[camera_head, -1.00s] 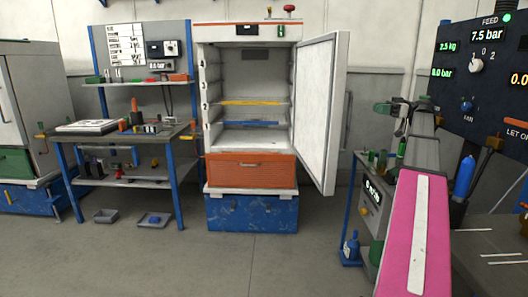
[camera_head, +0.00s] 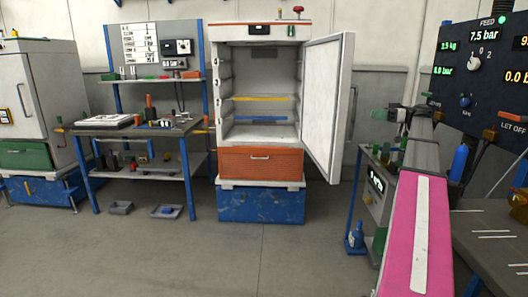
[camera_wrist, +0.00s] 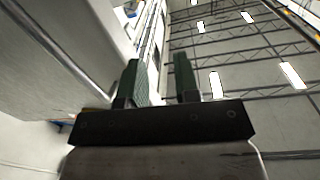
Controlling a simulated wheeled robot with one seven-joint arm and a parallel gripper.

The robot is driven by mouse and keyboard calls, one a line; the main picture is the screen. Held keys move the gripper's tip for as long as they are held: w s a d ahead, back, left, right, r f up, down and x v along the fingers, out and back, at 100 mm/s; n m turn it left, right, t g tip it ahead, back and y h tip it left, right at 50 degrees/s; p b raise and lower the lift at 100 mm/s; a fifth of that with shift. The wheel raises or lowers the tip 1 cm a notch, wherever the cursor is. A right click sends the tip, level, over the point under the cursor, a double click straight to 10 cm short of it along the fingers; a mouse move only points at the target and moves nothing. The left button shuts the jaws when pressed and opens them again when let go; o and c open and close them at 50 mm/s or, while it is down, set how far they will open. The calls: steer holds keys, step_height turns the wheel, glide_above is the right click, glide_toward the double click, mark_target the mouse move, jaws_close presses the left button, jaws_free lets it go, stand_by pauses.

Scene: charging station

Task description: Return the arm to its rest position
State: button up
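My arm (camera_head: 415,230) is the pink and grey limb at the right of the head view, reaching forward and up from the bottom edge. My gripper (camera_head: 378,114) is at its far end, seen small as green fingertips pointing left, in front of the wall right of the open cabinet door. In the wrist view my gripper (camera_wrist: 163,78) shows two green fingers apart with nothing between them. The wrist camera looks up toward the ceiling beams and lamps.
An open white cabinet (camera_head: 214,90) stands ahead, its door (camera_head: 328,110) swung right. A workbench (camera_head: 105,130) and a grey cabinet (camera_head: 40,95) are at left. A side bench (camera_head: 490,235) and control panel (camera_head: 485,60) are close at right. The middle floor (camera_head: 180,255) is clear.

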steer(key=s+a+f+m+h, duration=0.1)
steer(key=a+f+m+h, duration=0.15)
steer(key=a+f, duration=0.55)
steer(key=s+a+f+m+h, duration=0.15)
steer(key=a+f+m, duration=0.25)
steer(key=f, duration=0.7)
steer(key=s+a+f+m+h, duration=0.1)
steer(key=a+f+m+h, duration=0.2)
steer(key=a+f, duration=0.5)
steer(key=s+a+f+m+h, duration=0.2)
steer(key=s+f+h, duration=0.1)
steer(key=s+f, duration=0.3)
steer(key=s+a+f+m+g+h, duration=0.1)
steer(key=s+a+f+h, duration=0.1)
steer(key=s+f, duration=0.4)
steer(key=s+a+f+m+g+h, duration=0.1)
steer(key=s+f+h, duration=0.4)
steer(key=f, duration=0.8)
steer(key=shift+s+a+m, duration=0.8)
steer(key=shift+a+m, duration=0.05)
